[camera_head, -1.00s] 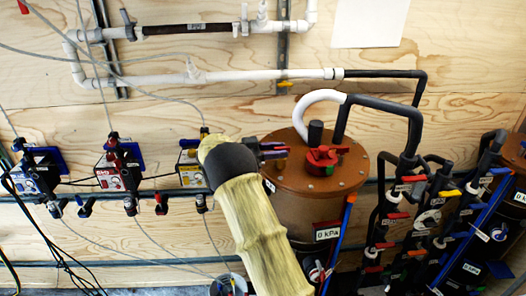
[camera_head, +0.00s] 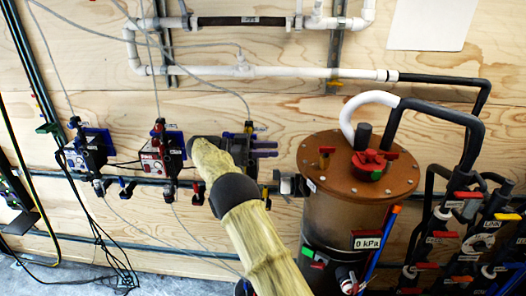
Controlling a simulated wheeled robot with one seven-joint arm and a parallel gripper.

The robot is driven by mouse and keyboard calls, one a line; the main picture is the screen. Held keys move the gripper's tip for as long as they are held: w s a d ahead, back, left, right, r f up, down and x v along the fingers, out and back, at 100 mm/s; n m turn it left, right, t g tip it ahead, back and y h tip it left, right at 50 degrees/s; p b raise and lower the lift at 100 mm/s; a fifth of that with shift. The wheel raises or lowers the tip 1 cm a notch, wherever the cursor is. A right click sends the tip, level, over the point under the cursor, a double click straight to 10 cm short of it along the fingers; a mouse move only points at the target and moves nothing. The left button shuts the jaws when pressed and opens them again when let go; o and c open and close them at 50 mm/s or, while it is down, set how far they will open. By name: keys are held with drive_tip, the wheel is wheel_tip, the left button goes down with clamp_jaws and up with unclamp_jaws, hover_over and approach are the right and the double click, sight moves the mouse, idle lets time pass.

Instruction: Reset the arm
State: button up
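My arm, in a pale, ribbed cover with dark joint bands, reaches up from the bottom of the head view and bends near its middle. My gripper (camera_head: 268,149) seems to show as short dark grey prongs just right of the bend, in front of the plywood wall. Whether its fingers are apart is too small to tell. I see nothing clearly held. The arm partly covers a dark wall device (camera_head: 236,146) behind it.
A brown tank (camera_head: 335,215) with a red valve (camera_head: 371,162) and a 0 kPa label stands close right of my arm. Valve-fitted dark pipes (camera_head: 468,215) stand at far right. Two wall devices (camera_head: 88,150) (camera_head: 163,155) and loose black cables (camera_head: 105,250) are left. White pipes (camera_head: 270,72) run above.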

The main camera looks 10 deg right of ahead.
drive_tip(key=shift+v, duration=0.8)
drive_tip(key=shift+d+r, duration=0.1)
